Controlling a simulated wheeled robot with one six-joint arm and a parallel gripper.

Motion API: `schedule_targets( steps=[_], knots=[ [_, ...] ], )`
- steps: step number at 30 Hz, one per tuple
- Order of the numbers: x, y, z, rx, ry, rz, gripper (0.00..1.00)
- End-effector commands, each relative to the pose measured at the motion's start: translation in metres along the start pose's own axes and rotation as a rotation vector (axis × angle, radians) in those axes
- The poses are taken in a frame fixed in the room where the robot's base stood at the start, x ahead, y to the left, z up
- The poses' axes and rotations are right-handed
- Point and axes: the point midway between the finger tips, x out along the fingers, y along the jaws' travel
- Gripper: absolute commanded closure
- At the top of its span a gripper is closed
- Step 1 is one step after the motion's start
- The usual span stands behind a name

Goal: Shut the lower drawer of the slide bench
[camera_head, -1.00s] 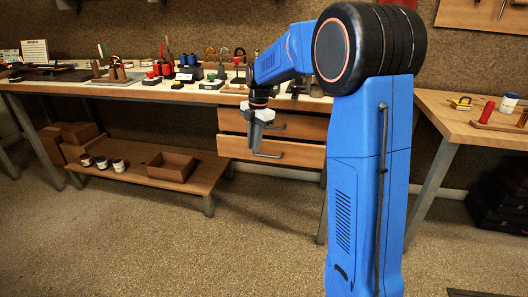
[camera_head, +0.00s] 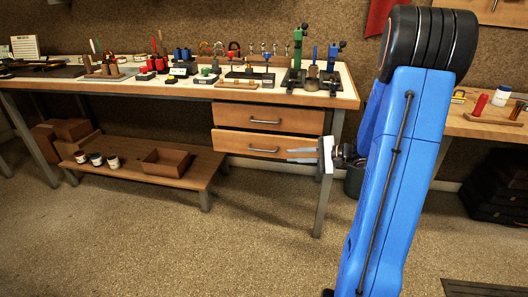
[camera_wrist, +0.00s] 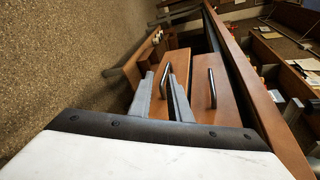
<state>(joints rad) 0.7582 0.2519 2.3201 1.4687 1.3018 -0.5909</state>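The slide bench has two wooden drawers, one above the other. The lower drawer (camera_head: 232,143) has a dark bar handle (camera_head: 263,150). I cannot tell for sure how far it stands out from the upper drawer (camera_head: 240,113). My gripper (camera_head: 288,156) is level with the lower drawer, in front of its right end, with fingers pointing left and apart. In the wrist view the picture is turned sideways. There the lower drawer's handle (camera_wrist: 165,80) shows between the open, empty fingers (camera_wrist: 160,85), beyond their tips. The upper drawer's handle (camera_wrist: 212,88) is to its right.
The bench top (camera_head: 205,91) carries several tools and fixtures. A low shelf with an open wooden box (camera_head: 166,162) and jars stands at left. A bench leg (camera_head: 328,195) stands right of the drawers. Another bench (camera_head: 470,126) is at right. The floor in front is clear.

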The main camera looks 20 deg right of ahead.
Motion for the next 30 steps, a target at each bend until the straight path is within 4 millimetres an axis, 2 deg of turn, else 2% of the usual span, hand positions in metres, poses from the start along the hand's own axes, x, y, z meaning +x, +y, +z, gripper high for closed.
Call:
schedule_targets(
  steps=[1, 4, 7, 10, 14, 30],
  knots=[
    [-0.009, 0.001, -0.006, 0.071, 0.031, -0.038, 0.83],
    [-0.02, 0.0, -0.014, 0.168, 0.068, -0.09, 0.83],
    [-0.023, 0.0, -0.017, 0.207, 0.082, -0.112, 0.83],
    [-0.018, -0.001, -0.018, 0.213, 0.083, -0.115, 0.83],
    [-0.004, -0.003, -0.019, 0.21, 0.08, -0.114, 0.83],
    [0.08, -0.011, -0.026, 0.207, 0.079, -0.11, 0.83]
  ],
)
